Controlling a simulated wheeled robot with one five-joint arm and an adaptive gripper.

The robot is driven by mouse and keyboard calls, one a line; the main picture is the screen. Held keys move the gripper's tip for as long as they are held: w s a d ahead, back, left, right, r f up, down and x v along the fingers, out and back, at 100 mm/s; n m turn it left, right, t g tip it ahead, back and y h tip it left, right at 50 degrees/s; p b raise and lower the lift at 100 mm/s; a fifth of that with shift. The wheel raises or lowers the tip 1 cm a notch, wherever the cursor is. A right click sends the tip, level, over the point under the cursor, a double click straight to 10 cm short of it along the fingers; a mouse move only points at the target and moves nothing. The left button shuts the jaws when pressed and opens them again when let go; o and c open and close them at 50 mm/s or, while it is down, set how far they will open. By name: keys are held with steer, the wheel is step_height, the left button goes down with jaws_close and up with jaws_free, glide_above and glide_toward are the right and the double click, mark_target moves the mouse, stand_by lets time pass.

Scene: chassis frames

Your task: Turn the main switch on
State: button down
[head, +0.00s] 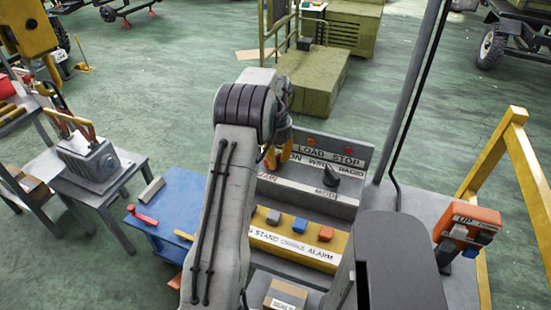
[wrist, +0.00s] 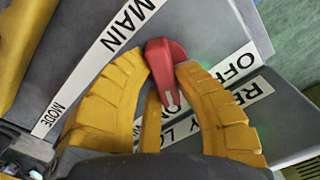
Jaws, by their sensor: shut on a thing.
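The main switch, a red lever (wrist: 166,58) with a white line on it, is beside the MAIN label (wrist: 128,20) in the wrist view. Its white line points down the picture, away from that label. An OFF label (wrist: 236,64) is to its right. My gripper (wrist: 163,66) has its two yellow fingers on either side of the lever and is shut on it. In the head view my gripper (head: 277,150) is at the grey control panel (head: 300,192), partly behind my arm, which hides most of the switch there.
A black mode knob (head: 331,177) and red lamps or buttons (head: 347,150) are on the panel. In front is a yellow box (head: 290,246) with coloured buttons. A grey post (head: 408,90) and an orange UP/DOWN box (head: 470,222) stand to the right.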

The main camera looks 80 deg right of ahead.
mark_target(276, 157)
steer(key=shift+a+f+m, duration=0.1)
steer(key=shift+a+m, duration=0.05)
steer(key=shift+m, duration=1.45)
steer(key=c, duration=0.9)
jaws_free()
steer(key=shift+c, duration=0.2)
step_height(276, 157, up, 12)
